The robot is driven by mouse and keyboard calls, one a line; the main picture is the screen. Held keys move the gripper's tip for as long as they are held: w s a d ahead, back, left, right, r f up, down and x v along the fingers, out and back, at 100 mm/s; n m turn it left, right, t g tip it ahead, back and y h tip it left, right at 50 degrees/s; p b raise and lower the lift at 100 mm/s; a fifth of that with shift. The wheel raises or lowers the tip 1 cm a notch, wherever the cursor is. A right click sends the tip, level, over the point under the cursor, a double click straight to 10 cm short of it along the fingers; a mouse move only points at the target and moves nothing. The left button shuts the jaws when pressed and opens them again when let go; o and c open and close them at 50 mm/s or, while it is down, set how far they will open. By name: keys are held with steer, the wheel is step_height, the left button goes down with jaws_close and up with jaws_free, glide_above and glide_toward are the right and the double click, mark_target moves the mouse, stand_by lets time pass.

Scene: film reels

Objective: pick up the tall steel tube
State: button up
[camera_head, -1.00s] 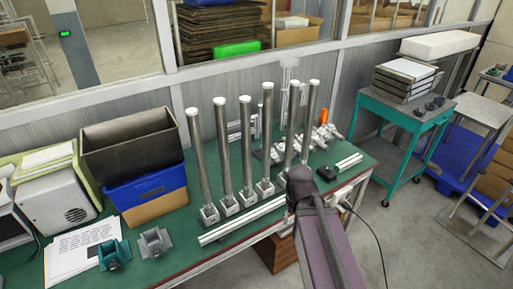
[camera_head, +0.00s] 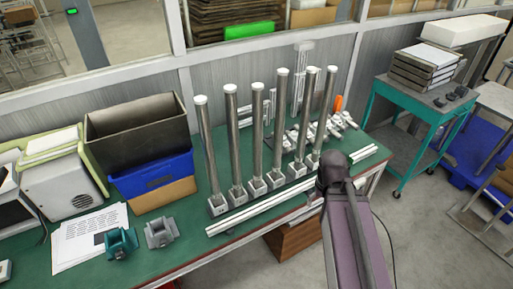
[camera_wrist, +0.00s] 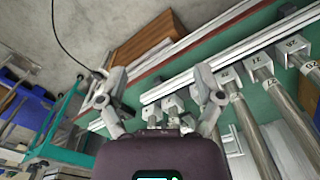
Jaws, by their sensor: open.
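Several tall steel tubes with white caps stand upright in a row in square numbered sockets on the green bench (camera_head: 190,250). The leftmost tube (camera_head: 208,150) and the rightmost tube (camera_head: 325,115) end the row; which one the task means cannot be told. Tubes also show in the wrist view, including one (camera_wrist: 262,148) to the right of the fingers. In the head view my arm's end is right of the row's front end, and its fingers are hidden.
A white rail (camera_head: 262,208) runs in front of the sockets. A blue bin (camera_head: 150,178), papers (camera_head: 85,235) and two small blocks, one teal (camera_head: 120,243), lie to the left. Metal fittings (camera_head: 320,130) lie behind the row. A teal trolley (camera_head: 425,125) stands right.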

steer(key=w+a+r+m+t+y, duration=0.1)
steer(key=w+a+r+m+y, duration=0.2)
steer(key=w+m, duration=0.3)
steer(key=w+a+r+m+y, duration=0.3)
steer(key=w+r+m+y, duration=0.2)
steer(key=w, duration=0.4)
steer(key=w+a+r+m+t+y, duration=0.1)
steer(key=w+a+r+m+y, duration=0.2)
steer(key=w+m, duration=0.5)
steer(key=shift+w+a+r+m+t+y+p, duration=0.15)
steer(key=shift+a+r+m+t+y+p, duration=0.25)
steer(key=shift+r+y, duration=0.55)
steer(key=shift+d+f+y, duration=0.1)
steer(key=shift+f+y, duration=0.15)
steer(key=shift+f, duration=0.05)
steer(key=b+x, duration=0.3)
steer(key=x, duration=0.5)
steer(key=shift+a+f, duration=0.15)
steer(key=shift+a, duration=0.05)
